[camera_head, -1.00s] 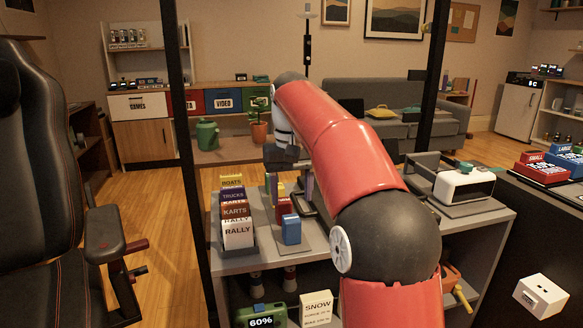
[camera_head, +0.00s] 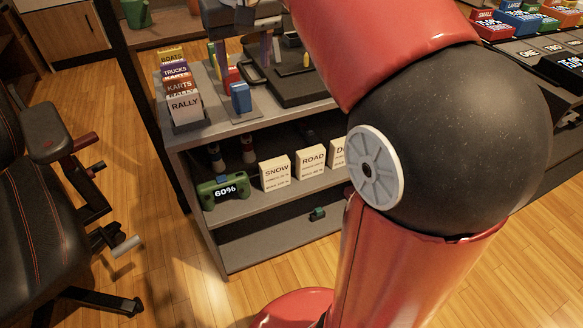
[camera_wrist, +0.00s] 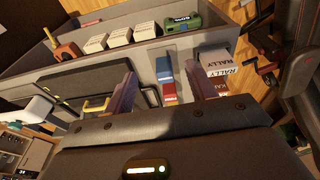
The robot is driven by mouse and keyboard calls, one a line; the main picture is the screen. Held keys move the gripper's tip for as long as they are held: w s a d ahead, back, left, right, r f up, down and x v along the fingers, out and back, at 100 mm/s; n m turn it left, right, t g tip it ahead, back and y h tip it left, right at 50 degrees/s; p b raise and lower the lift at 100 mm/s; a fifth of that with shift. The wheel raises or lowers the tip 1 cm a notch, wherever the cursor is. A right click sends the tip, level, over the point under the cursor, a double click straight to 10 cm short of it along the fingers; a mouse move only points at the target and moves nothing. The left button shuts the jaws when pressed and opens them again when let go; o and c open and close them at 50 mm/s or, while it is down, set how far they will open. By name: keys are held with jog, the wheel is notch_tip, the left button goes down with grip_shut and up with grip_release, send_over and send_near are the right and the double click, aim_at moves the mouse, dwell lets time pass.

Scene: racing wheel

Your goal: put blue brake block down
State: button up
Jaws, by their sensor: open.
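The blue brake block (camera_head: 240,97) stands upright on a grey base on top of the shelf unit. A red block (camera_head: 231,77) stands just behind it. In the wrist view, the blue block (camera_wrist: 163,68) and red block (camera_wrist: 169,91) appear in the gap between my fingers. My gripper (camera_wrist: 158,86) is open, with one finger on each side of the picture's middle, and holds nothing. In the head view, its fingers (camera_head: 264,48) show behind and right of the blue block, apart from it.
A rack of labelled cards (camera_head: 184,105) stands left of the blocks. A black case (camera_head: 300,85) with a yellow handle lies to their right. The lower shelf holds a green 60% device (camera_head: 224,190) and cream labelled boxes (camera_head: 276,172). A racing seat (camera_head: 45,220) is at left.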

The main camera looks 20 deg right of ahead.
jog(key=s+f+t, duration=0.3)
jog(key=s+f, duration=1.3)
jog(key=s, duration=0.2)
jog(key=shift+s+d+f, duration=0.2)
jog(key=shift+d+f, duration=0.1)
